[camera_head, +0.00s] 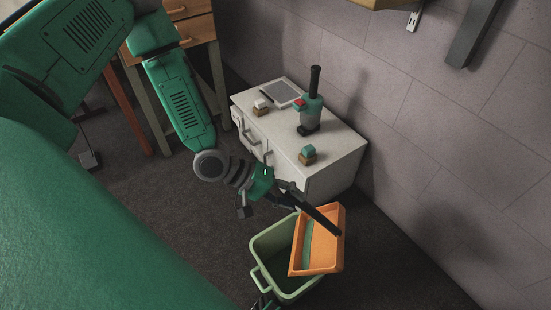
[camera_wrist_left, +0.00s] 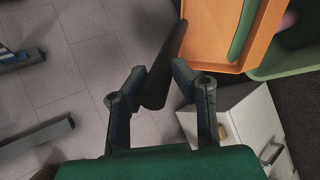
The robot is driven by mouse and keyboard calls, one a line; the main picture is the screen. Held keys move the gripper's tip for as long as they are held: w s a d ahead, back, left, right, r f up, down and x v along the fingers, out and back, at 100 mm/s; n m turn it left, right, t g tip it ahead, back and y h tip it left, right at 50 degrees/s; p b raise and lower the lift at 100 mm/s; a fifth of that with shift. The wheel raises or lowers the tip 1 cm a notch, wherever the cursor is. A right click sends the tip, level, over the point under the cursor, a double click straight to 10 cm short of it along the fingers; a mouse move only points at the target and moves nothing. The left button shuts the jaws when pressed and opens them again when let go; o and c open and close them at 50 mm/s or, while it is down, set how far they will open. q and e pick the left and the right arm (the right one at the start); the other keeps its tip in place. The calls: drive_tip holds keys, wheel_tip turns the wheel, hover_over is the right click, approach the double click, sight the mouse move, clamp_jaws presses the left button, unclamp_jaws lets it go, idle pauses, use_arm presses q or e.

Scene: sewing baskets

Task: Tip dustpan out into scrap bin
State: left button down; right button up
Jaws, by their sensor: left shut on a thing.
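The orange dustpan (camera_head: 325,250) with a teal strip across it is held tilted over the right part of the green scrap bin (camera_head: 260,246). My left gripper (camera_head: 284,191) is shut on the dustpan's dark handle (camera_head: 322,220). In the left wrist view the fingers (camera_wrist_left: 158,88) sit around the handle (camera_wrist_left: 166,62), with the orange pan (camera_wrist_left: 208,45) beyond and the bin rim (camera_wrist_left: 290,65) beside it. A small pink thing (camera_wrist_left: 288,20) shows by the pan's edge; I cannot tell what it is. Dark parts, possibly my right gripper (camera_head: 266,301), show at the bin's near handle.
A white cabinet (camera_head: 335,157) stands behind the bin. A grey tiled wall (camera_head: 440,150) rises at the right. Dark floor is clear left of the bin.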

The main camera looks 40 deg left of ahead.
sight(327, 222)
use_arm(q)
drive_tip(key=w+d+y, duration=0.1)
drive_tip(key=d, duration=0.2)
drive_tip(key=w+d+g+y, duration=0.1)
drive_tip(key=d, duration=0.1)
drive_tip(key=w+d+y, duration=0.2)
drive_tip(key=d, duration=0.1)
drive_tip(key=shift+d+f+g+p, duration=0.3)
drive_tip(key=shift+f+g+p, duration=0.05)
drive_tip(key=shift+f+g, duration=0.05)
drive_tip(key=shift+w+d+f+g+y+b, duration=0.85)
drive_tip(key=shift+w+d+f+y, duration=0.9)
drive_tip(key=shift+d, duration=1.65)
drive_tip(key=shift+d+p+v, duration=0.2)
drive_tip(key=shift+p+v, duration=0.9)
drive_tip(key=shift+p, duration=0.1)
drive_tip(key=shift+d+p+v, duration=0.25)
drive_tip(key=shift+p+v, duration=0.85)
drive_tip(key=shift+p, duration=0.05)
drive_tip(key=shift+w+r, duration=0.1)
drive_tip(key=shift+w, duration=0.05)
